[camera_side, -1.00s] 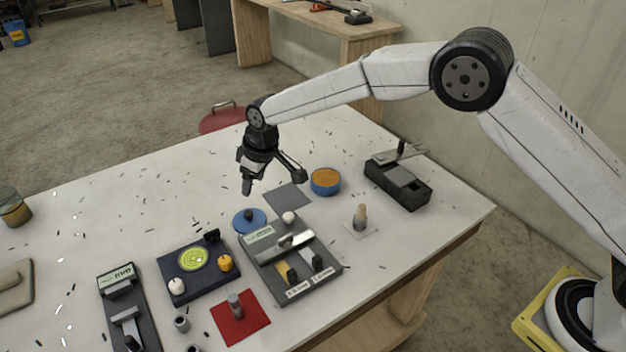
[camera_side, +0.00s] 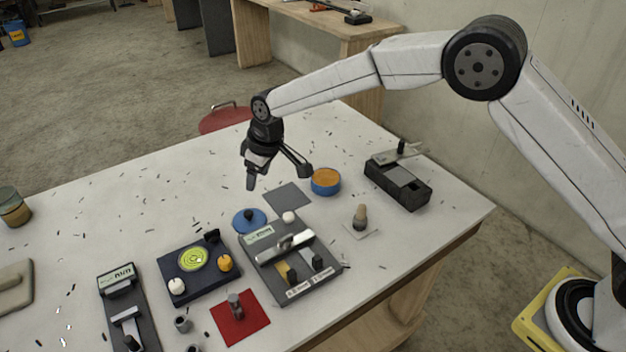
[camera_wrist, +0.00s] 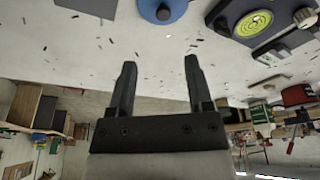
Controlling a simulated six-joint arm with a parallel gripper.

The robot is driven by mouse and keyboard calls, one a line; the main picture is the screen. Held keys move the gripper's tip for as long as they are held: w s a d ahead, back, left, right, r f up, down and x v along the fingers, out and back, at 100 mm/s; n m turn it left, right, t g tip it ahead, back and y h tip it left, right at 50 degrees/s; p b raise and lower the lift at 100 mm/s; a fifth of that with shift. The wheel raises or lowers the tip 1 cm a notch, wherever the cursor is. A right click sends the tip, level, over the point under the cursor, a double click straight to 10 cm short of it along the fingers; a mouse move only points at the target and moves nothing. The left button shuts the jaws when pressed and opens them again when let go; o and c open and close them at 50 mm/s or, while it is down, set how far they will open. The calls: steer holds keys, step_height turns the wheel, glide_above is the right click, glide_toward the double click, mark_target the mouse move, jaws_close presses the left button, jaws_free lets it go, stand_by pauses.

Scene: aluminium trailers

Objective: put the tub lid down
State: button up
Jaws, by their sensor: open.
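The tub lid, a blue disc with a dark knob (camera_side: 240,225), lies flat on the white table, left of the grey gauge block. It also shows in the wrist view (camera_wrist: 176,9), cut by the top edge. The blue tub (camera_side: 325,186) with orange contents stands uncovered farther back, right of a grey square mat (camera_side: 287,195). My gripper (camera_side: 278,176) is open and empty above the table, behind the lid and apart from it. In the wrist view its two fingers (camera_wrist: 160,66) are spread with nothing between them.
A grey gauge block (camera_side: 318,274) sits right of the lid, and a dark plate with a yellow-green dial (camera_side: 193,258) in front of it. A black box (camera_side: 398,184) stands at right. A red mat (camera_side: 226,326) lies at the front. The table's back left is mostly clear.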

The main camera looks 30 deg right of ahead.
steer(key=s+d+r+m, duration=0.1)
steer(key=s+d+m, duration=0.2)
steer(key=s+d, duration=0.8)
steer(key=s+d+r+m+h, duration=0.1)
steer(key=s+d+m, duration=0.2)
steer(key=s+d, duration=0.9)
steer(key=s, duration=0.6)
steer(key=shift+d+m+h, duration=0.2)
steer(key=shift+m+h, duration=0.1)
steer(key=shift+o, duration=0.6)
steer(key=shift+s+r, duration=0.1)
steer(key=shift+r, duration=0.15)
